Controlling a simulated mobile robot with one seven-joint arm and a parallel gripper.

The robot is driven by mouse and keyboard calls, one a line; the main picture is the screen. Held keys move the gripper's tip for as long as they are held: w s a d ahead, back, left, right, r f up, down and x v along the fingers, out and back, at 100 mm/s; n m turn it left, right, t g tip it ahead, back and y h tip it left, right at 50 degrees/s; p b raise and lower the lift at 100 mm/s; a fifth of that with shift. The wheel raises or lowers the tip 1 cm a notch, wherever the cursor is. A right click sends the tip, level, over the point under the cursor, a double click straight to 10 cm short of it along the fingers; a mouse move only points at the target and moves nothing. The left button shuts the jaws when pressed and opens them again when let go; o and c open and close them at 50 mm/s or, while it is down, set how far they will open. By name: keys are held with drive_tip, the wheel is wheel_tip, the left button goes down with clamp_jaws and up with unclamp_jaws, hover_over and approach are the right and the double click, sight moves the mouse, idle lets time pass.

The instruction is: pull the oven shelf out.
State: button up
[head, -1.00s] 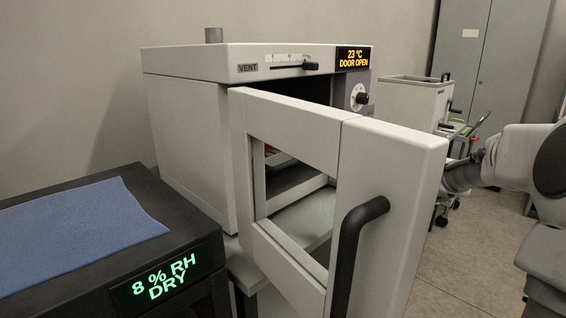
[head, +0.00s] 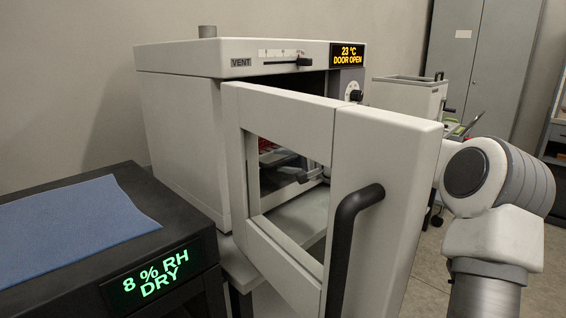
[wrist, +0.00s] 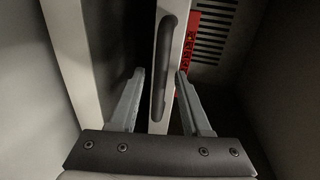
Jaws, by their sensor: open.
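The oven (head: 180,130) stands with its door (head: 385,150) swung open, and its display reads DOOR OPEN. Part of the oven shelf shows dimly through the door window. In the wrist view a dark bar handle (wrist: 166,60) runs along a pale front strip. Beyond it lies a slotted plate (wrist: 212,38), which looks like the oven shelf. My gripper (wrist: 159,72) is open, with one finger on each side of the handle. I cannot tell whether either finger touches it. In the head view my gripper is mostly hidden behind the door; a grey part shows through its window.
A red piece with dark squares (wrist: 180,45) lies by the slotted plate. The open door, with its black handle (head: 345,240), stands between the head camera and the oven's opening. A black cabinet (head: 150,235) with a blue mat (head: 70,225) stands at left.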

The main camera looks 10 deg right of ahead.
drive_tip(key=shift+w+a, duration=0.15)
clamp_jaws()
idle(1.4)
